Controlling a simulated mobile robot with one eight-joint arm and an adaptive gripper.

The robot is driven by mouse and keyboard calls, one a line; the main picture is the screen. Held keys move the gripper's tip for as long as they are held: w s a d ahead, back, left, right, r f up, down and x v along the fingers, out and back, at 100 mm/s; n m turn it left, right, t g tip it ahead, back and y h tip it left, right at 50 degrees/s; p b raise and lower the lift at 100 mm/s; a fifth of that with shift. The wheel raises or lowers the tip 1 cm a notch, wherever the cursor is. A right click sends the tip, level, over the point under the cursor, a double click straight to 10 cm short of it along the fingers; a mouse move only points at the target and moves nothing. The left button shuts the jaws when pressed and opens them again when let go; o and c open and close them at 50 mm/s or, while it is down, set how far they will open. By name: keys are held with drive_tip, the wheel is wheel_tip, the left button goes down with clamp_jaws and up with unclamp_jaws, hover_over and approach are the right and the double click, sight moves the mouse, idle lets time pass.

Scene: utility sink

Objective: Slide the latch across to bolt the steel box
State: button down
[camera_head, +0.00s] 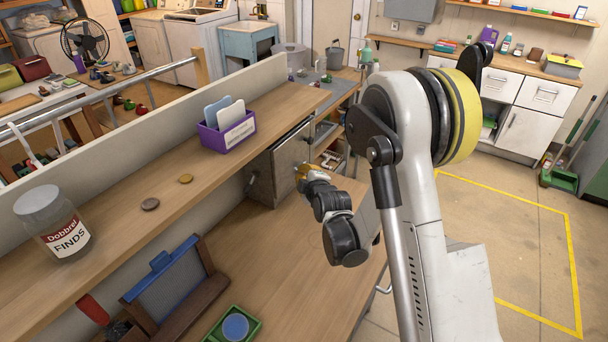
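The steel box (277,167) is a grey metal box on the workbench, tucked beneath the raised wooden shelf near the middle of the view. Its front panel faces right. My gripper (301,174) is at the right side of this panel, close to or touching it. Its orange-yellow end is small in the picture, so I cannot tell whether the fingers are open or shut. I cannot make out the latch; the gripper covers part of the panel's right side.
On the raised shelf (108,235) stand a purple card holder (226,135), a glass jar (55,222) and two small discs. The bench (300,262) before the box is clear.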

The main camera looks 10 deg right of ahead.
sight(294, 165)
drive_tip(key=b+x, duration=0.1)
drive_tip(key=x, duration=0.6)
drive_tip(key=shift+w+f, duration=0.2)
drive_tip(key=shift+w, duration=0.05)
drive_tip(key=shift+w+d+f+b, duration=0.3)
drive_tip(key=shift+w+d+f, duration=0.35)
drive_tip(key=shift+d, duration=0.25)
drive_tip(key=shift+w+d+f, duration=0.2)
drive_tip(key=shift+w+d, duration=0.15)
drive_tip(key=shift+w, duration=0.05)
drive_tip(key=w+d, duration=0.1)
drive_tip(key=w+d+b, duration=0.1)
drive_tip(key=shift+w+d, duration=0.25)
drive_tip(key=shift+d, duration=0.05)
drive_tip(key=shift+s+a+r, duration=0.1)
drive_tip(key=shift+r, duration=0.05)
